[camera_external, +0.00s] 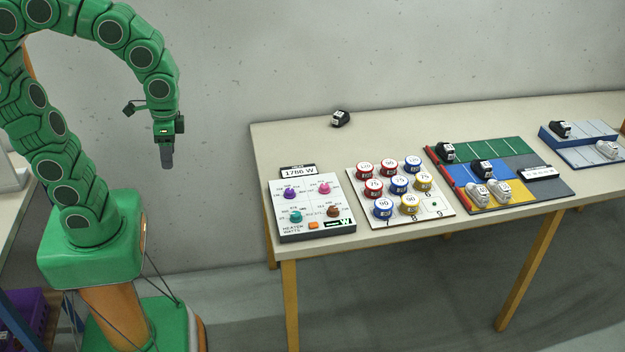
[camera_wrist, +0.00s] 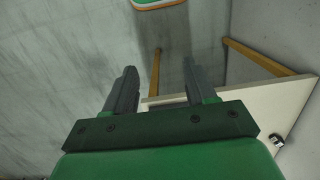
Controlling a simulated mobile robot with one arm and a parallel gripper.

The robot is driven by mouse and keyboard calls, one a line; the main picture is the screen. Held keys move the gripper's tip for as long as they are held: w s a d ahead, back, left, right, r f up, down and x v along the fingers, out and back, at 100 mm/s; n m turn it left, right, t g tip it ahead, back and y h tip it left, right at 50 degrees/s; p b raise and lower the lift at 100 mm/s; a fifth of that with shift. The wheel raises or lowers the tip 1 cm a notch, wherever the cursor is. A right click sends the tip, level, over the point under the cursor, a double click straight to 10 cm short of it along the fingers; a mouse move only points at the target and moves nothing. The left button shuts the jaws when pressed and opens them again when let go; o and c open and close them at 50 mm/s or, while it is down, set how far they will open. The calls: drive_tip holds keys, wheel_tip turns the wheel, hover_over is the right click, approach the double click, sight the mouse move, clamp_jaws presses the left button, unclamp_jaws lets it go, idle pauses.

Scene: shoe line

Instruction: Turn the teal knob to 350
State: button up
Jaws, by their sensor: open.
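The teal knob (camera_external: 295,216) sits at the lower left of the grey heater panel (camera_external: 318,230), which lies at the table's left end. A purple knob (camera_external: 289,194), a pink knob (camera_external: 324,188) and a brown knob (camera_external: 333,211) share the panel. A display (camera_external: 298,173) at its back edge reads 1786 W. The teal knob's dial setting is too small to read. My gripper (camera_external: 167,158) hangs in the air left of the table, well away from the panel. In the wrist view my gripper (camera_wrist: 162,85) is open and empty, with its fingers apart.
A white board (camera_external: 440,212) with several coloured round pieces stands right of the panel. A coloured board (camera_external: 520,200) with shoes lies further right, then a blue rack (camera_external: 580,155). A lone black shoe (camera_external: 340,118) lies near the table's back edge.

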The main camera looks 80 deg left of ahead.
drive_tip(key=w+d+f+t, duration=0.1)
drive_tip(key=w+d+f, duration=0.15)
drive_tip(key=w, duration=0.75)
drive_tip(key=w+d+f, duration=0.2)
drive_tip(key=w+d, duration=0.1)
drive_tip(key=w, duration=0.7)
hover_over(296, 213)
wheel_tip(296, 213, down, 9)
drive_tip(key=shift+f, duration=3.9)
clamp_jaws()
